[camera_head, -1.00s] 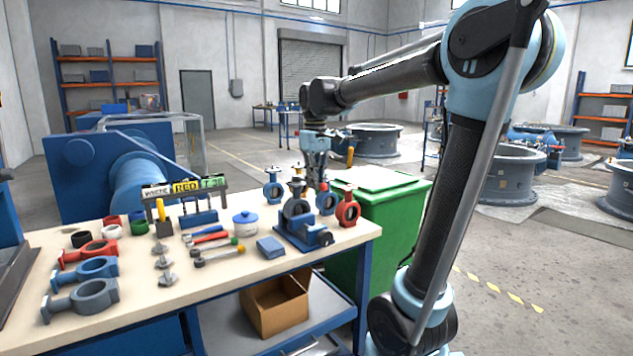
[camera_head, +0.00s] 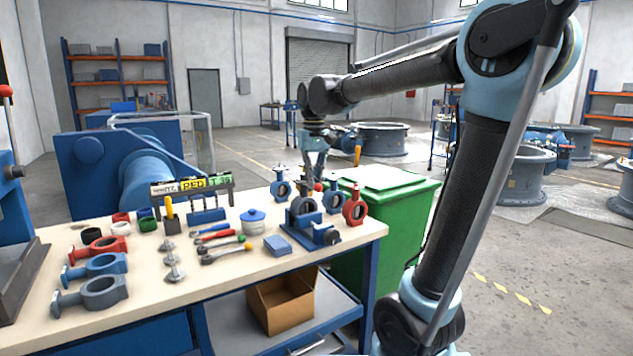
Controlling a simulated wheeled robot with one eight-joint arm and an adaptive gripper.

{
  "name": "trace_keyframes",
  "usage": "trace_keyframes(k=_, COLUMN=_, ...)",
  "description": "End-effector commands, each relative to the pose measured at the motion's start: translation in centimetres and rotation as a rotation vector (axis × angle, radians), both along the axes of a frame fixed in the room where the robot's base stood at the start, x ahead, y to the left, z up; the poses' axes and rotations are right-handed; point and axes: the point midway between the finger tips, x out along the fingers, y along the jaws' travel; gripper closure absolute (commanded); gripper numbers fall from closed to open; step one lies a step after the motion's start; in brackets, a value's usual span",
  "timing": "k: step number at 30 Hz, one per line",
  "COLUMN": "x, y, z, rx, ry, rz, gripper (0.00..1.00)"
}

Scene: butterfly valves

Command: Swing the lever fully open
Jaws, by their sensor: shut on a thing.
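A dark grey butterfly valve (camera_head: 303,207) stands upright in a blue vise (camera_head: 318,236) near the right end of the workbench. My gripper (camera_head: 318,180) points down just above and behind this valve, slightly to its right. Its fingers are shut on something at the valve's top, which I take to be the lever. The lever itself is too small and too covered by the fingers to make out, and its angle cannot be told. A small red tip (camera_head: 318,187) shows by the fingertips.
Blue valves (camera_head: 282,187) (camera_head: 335,197) and a red valve (camera_head: 354,208) stand close around the vise. A green bin (camera_head: 400,235) adjoins the bench's right end. Tools, rings and valve bodies cover the bench (camera_head: 200,285) to the left.

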Motion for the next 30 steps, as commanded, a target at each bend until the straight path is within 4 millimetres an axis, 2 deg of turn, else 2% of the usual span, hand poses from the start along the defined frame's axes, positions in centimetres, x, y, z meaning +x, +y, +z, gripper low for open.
trace_keyframes(k=5, x=-0.05, y=0.04, z=-0.04, rx=0.001, ry=0.0, rz=-0.004, gripper=1.0)
trace_keyframes(k=6, x=-0.05, y=0.04, z=-0.04, rx=0.001, ry=0.0, rz=-0.004, gripper=0.89)
trace_keyframes(k=9, x=-0.05, y=0.04, z=-0.04, rx=0.001, ry=0.0, rz=-0.004, gripper=0.67)
trace_keyframes(k=25, x=-0.01, y=0.04, z=0.03, rx=0.001, ry=0.0, rz=-0.003, gripper=0.67)
trace_keyframes(k=30, x=0.01, y=0.04, z=0.82, rx=0.001, ry=0.0, rz=-0.003, gripper=0.67)
